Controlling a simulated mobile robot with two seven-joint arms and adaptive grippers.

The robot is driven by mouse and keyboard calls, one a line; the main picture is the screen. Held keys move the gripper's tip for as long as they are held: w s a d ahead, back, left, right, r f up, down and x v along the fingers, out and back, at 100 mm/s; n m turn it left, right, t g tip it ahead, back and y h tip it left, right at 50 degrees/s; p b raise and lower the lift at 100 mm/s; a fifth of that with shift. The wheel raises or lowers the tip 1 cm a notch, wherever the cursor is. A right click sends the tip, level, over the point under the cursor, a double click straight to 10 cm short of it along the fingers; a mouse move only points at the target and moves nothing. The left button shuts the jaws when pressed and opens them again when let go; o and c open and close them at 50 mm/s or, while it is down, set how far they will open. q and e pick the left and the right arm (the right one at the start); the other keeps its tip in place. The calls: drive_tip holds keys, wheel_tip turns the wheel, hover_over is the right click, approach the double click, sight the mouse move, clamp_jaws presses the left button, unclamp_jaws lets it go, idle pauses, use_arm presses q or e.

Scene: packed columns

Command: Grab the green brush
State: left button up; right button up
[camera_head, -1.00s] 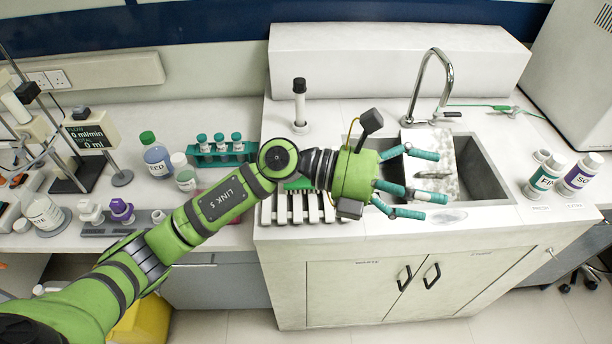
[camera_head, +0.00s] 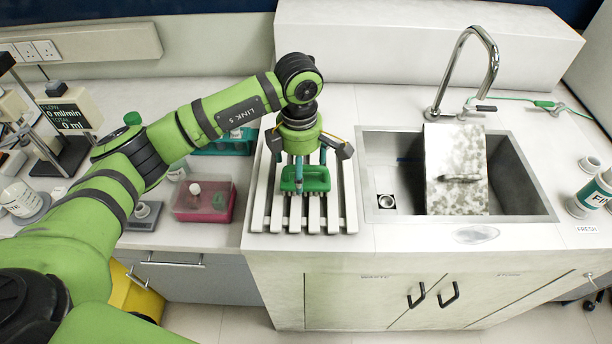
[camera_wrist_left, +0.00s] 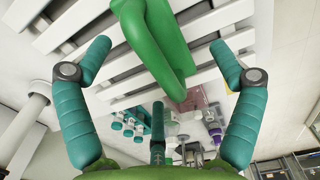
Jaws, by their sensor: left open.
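The green brush (camera_head: 316,180) lies on the white slatted rack (camera_head: 338,215) left of the sink. In the left wrist view the brush (camera_wrist_left: 165,45) shows as a smooth green curved piece at the top middle, over the white slats. My left gripper (camera_head: 299,172) points down directly over the brush. Its teal fingers (camera_wrist_left: 157,65) are spread, with the brush showing between and beyond them; nothing is held. In the head view the fingers partly overlap the brush, so contact is unclear. My right gripper is not visible.
Right of the rack is a steel sink (camera_head: 522,190) with a speckled board (camera_head: 455,150) across it and a tall faucet (camera_head: 492,65). Left of the rack are a pink tray (camera_head: 205,205) and a teal tube rack (camera_head: 238,146). A labelled bottle (camera_head: 592,195) stands far right.

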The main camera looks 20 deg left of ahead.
sight(306, 178)
use_arm(q)
drive_tip(key=f, duration=0.1)
drive_tip(key=f+p, duration=0.1)
drive_tip(key=shift+w+f, duration=0.2)
drive_tip(key=shift+f, duration=0.15)
drive_tip(key=shift+d+f, duration=0.1)
drive_tip(key=shift+f, duration=0.4)
drive_tip(key=c, duration=1.3)
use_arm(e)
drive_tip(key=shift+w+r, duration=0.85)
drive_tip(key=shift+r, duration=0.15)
